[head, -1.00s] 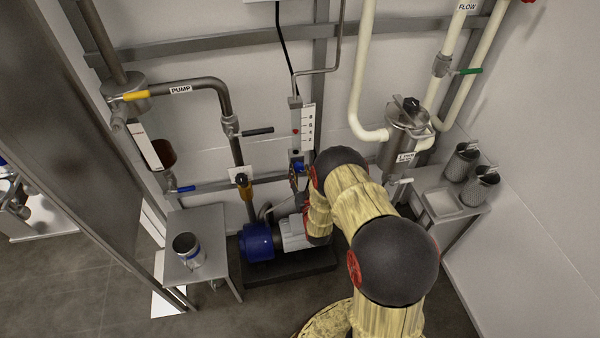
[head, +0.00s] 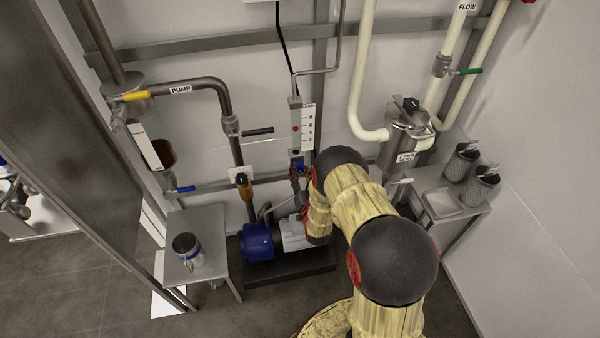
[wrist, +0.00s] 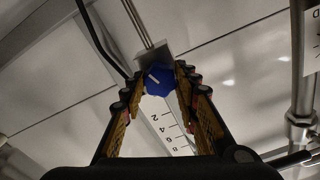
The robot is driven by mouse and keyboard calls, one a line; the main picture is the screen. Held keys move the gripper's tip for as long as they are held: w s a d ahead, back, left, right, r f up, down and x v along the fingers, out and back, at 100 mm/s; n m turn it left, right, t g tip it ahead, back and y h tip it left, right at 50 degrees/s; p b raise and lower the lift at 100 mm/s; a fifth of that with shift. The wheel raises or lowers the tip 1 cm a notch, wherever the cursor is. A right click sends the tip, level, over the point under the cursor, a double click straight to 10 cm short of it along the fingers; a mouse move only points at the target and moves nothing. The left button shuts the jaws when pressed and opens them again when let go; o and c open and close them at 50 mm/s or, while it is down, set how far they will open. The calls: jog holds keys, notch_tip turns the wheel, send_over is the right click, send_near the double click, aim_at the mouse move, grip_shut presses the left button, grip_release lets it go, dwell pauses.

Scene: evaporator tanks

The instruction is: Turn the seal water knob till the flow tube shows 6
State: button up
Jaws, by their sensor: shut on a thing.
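The blue seal water knob (wrist: 160,84) has a white pointer line and sits between my fingertips in the wrist view. My gripper (wrist: 162,74) is shut on it, one finger on each side. In the head view a bit of the blue knob (head: 300,166) shows below the flow tube, beside my gripper (head: 298,174), which my arm partly hides. The flow tube (head: 296,122) stands upright with a red float inside. Its white scale plate (head: 308,128) is at its right; the digits are too small to read there. The scale (wrist: 173,127) shows 2 and 4 in the wrist view.
A blue pump (head: 257,241) stands on a dark base below. A valve with a black handle (head: 257,132) is left of the tube. A steel strainer (head: 404,140) is to the right. Side tables (head: 210,222) hold metal cups. Pipes and wall rails surround the knob.

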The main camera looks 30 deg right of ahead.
jog(key=shift+m, duration=0.8)
jog(key=o, duration=1.2)
jog(key=shift+c, duration=0.2)
jog(key=v, duration=1.2)
